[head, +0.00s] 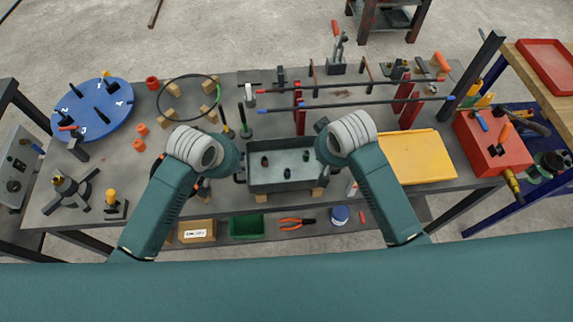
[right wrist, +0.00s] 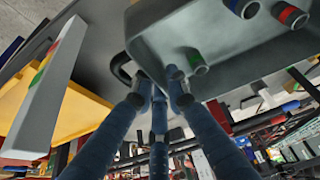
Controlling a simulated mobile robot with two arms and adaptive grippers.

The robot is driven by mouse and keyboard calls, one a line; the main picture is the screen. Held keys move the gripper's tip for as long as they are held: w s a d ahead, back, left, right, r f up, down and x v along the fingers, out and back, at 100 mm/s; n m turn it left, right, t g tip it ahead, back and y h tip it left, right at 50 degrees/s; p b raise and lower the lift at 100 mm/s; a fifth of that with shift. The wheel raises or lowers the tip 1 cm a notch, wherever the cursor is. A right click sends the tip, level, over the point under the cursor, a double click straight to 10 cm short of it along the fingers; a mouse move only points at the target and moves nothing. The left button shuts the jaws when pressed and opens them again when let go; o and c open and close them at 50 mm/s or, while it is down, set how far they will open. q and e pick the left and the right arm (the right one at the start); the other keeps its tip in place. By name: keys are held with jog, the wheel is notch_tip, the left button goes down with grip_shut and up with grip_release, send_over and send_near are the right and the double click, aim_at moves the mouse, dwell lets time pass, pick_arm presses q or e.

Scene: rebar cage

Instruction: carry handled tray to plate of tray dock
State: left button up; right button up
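The handled tray (head: 283,179) is a dark grey open box at the middle of the bench, with several small dark parts inside. Wooden blocks show under its front edge. My left gripper (head: 240,168) is at the tray's left handle, mostly hidden by my wrist. My right gripper (right wrist: 160,88) is at the tray's black right handle (right wrist: 120,70), below the tray's wall (right wrist: 200,35). Its blue fingertips are close together there; whether they clamp the handle is unclear. A yellow plate (head: 415,157) lies to the right of the tray and may be the dock plate.
A red box (head: 492,142) stands right of the yellow plate. Long bars (head: 345,105) lie behind the tray. A blue disc (head: 92,108) and a wire ring (head: 188,97) are at left. A green bin (head: 246,228) and pliers (head: 297,221) sit on the lower shelf.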

pick_arm(q)
jog(key=shift+d, duration=0.1)
grip_shut()
pick_arm(e)
jog(key=shift+a, duration=0.1)
grip_shut()
pick_arm(q)
jog(key=shift+r, duration=0.15)
pick_arm(e)
jog(key=shift+r, duration=0.25)
